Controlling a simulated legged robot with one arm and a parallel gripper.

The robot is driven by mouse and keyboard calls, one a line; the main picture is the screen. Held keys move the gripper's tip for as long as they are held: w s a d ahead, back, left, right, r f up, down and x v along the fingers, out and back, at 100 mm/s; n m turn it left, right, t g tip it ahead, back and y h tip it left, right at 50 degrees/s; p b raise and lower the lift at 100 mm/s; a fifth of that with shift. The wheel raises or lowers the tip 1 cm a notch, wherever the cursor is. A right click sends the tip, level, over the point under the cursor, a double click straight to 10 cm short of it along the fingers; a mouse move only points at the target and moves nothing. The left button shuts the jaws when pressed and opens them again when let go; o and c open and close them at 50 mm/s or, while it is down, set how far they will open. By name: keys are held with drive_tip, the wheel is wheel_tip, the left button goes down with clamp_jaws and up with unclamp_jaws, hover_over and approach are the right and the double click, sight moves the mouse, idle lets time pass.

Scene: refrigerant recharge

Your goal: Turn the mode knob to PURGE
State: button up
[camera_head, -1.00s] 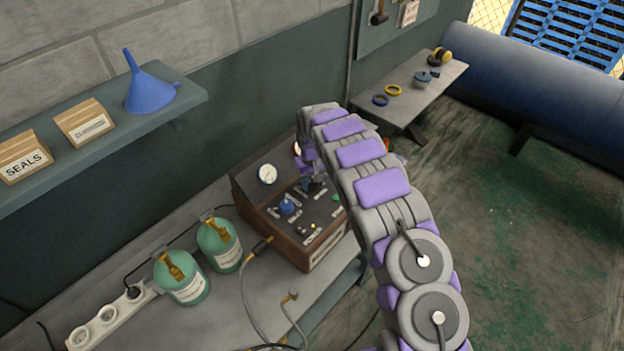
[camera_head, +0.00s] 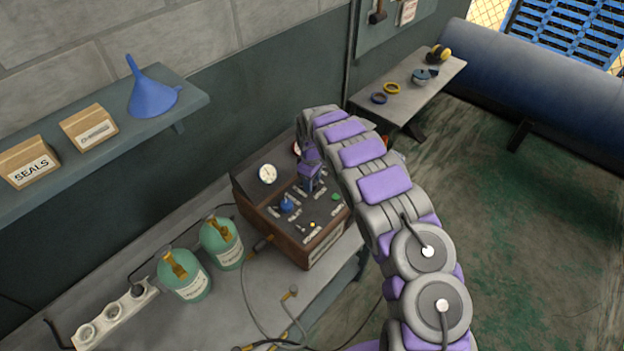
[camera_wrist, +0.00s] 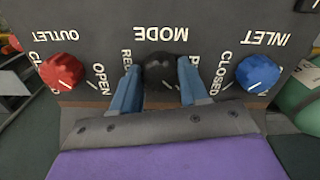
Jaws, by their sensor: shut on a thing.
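The black mode knob (camera_wrist: 160,68) sits in the middle of the panel in the wrist view, under the upside-down word MODE. My gripper (camera_wrist: 158,80) has one blue finger on each side of it and is shut on it. A label starting RE shows left of the knob and one starting P to the right, both partly hidden by the fingers. I cannot clearly tell where the knob points. In the head view my gripper (camera_head: 309,180) reaches down onto the sloped panel of the machine (camera_head: 312,252); the mode knob is hidden there.
A red OUTLET knob (camera_wrist: 61,71) and a blue INLET knob (camera_wrist: 258,73) flank my fingers closely. A gauge (camera_head: 268,174) is on the machine. A hose runs in front.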

drive_tip(key=shift+w+r, duration=0.15)
drive_tip(key=shift+r, duration=0.05)
drive_tip(key=o, duration=1.1)
drive_tip(key=shift+f, duration=0.1)
drive_tip(key=shift+c, duration=0.2)
wheel_tip(320, 180, up, 17)
drive_tip(key=shift+a, duration=0.15)
drive_tip(key=shift+b, duration=0.3)
drive_tip(key=s+d+r+m+h+b, duration=0.1)
drive_tip(key=s+d+r+m+b, duration=0.25)
drive_tip(key=s+d, duration=0.6)
drive_tip(key=s+d+r+m+b, duration=0.2)
drive_tip(key=s+d+r+m, duration=0.25)
drive_tip(key=s+d, duration=0.45)
drive_tip(key=s+f+m+g+b, duration=0.1)
drive_tip(key=s+f+m+b, duration=0.1)
drive_tip(key=s, duration=1.4)
drive_tip(key=s+f+m+y+b, duration=0.1)
drive_tip(key=s+f, duration=0.5)
drive_tip(key=s, duration=0.9)
drive_tip(key=m+b, duration=0.1)
drive_tip(key=b, duration=0.1)
drive_tip(key=shift+s+d+m+g+b, duration=0.3)
drive_tip(key=shift+s+g+b, duration=0.05)
drive_tip(key=shift+g+b, duration=0.05)
